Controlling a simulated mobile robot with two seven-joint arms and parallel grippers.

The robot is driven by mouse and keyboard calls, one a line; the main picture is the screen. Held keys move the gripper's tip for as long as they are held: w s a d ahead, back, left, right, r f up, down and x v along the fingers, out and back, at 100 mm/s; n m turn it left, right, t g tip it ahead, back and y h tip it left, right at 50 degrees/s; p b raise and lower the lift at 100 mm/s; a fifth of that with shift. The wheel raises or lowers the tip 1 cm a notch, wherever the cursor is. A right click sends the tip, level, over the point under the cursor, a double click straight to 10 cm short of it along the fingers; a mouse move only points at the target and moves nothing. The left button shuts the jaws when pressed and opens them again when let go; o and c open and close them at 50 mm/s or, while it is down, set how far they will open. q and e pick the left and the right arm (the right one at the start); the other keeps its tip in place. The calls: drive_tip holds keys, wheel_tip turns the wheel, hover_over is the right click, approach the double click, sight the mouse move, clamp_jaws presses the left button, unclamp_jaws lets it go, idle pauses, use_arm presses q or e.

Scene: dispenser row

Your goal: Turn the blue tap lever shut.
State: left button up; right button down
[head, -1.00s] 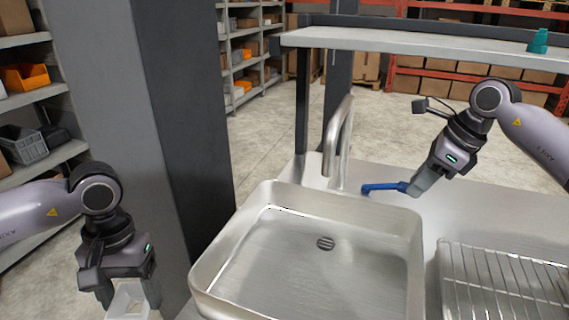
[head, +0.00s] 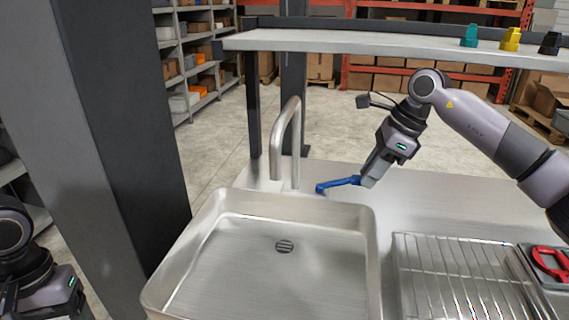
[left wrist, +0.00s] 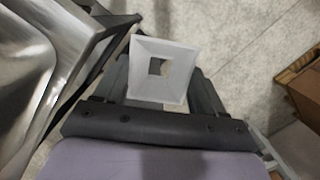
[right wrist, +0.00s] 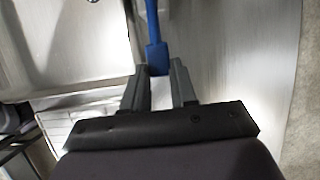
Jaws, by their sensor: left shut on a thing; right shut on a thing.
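The blue tap lever (head: 338,183) lies low behind the sink, just right of the base of the steel tap (head: 296,120). It points to the right. My right gripper (head: 367,180) is shut on its outer end. In the right wrist view the blue lever (right wrist: 155,45) runs up from between the fingertips (right wrist: 158,76). My left gripper (left wrist: 162,78) is shut on a white, square, hollow piece (left wrist: 174,92), away from the sink. In the head view the left fingers are cut off at the lower left.
The steel sink basin (head: 366,240) is in front of the tap. A wire rack (head: 440,238) and a red-handled thing (head: 550,262) are to its right. A shelf (head: 380,42) carrying teal, yellow and black pieces spans behind. A dark pillar (head: 120,110) stands left.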

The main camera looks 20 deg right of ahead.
drive_tip(key=shift+w+r, duration=0.1)
drive_tip(key=shift+r, duration=0.05)
drive_tip(key=c, duration=0.9)
unclamp_jaws()
drive_tip(key=s+d+b, duration=0.1)
drive_tip(key=s+d, duration=0.1)
drive_tip(key=d, duration=0.1)
drive_tip(key=s+d+b, duration=0.1)
drive_tip(key=s+d, duration=0.1)
drive_tip(key=d, duration=0.2)
drive_tip(key=s+d+r+b, duration=0.1)
drive_tip(key=s+d, duration=0.1)
drive_tip(key=d, duration=0.1)
drive_tip(key=shift+s+d, duration=0.3)
drive_tip(key=shift+d, duration=0.05)
